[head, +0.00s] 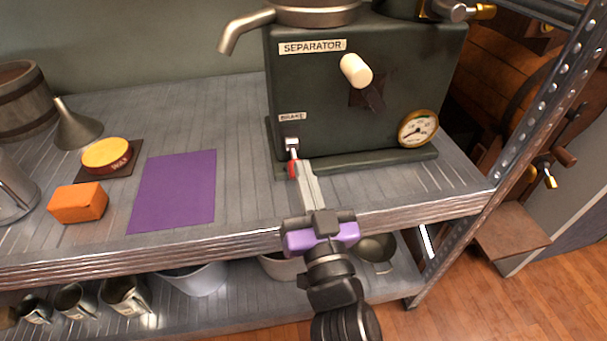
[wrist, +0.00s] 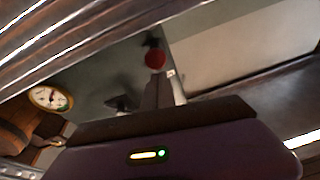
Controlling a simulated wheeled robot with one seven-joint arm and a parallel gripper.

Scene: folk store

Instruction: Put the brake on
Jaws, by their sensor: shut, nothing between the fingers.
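The dark green separator (head: 330,90) stands on the grey shelf with a "SEPARATOR" label and a small "BRAKE" label (head: 291,117). Below the brake label is the brake lever, a metal pivot (head: 292,143) with a short rod and a red knob (head: 293,168) hanging low. The red knob also shows in the wrist view (wrist: 155,58), just beyond my fingertips. My gripper (head: 302,166) is shut and empty, its tips right beside the red knob. I cannot tell whether they touch it. The fingers partly hide the knob in the head view.
A white crank handle (head: 356,71) sticks out of the separator, and a gauge (head: 418,128) sits at its lower right. A purple mat (head: 173,190), an orange block (head: 78,203), a round yellow-topped tin (head: 107,154) and a funnel (head: 76,127) are to the left. A metal post (head: 545,100) stands right.

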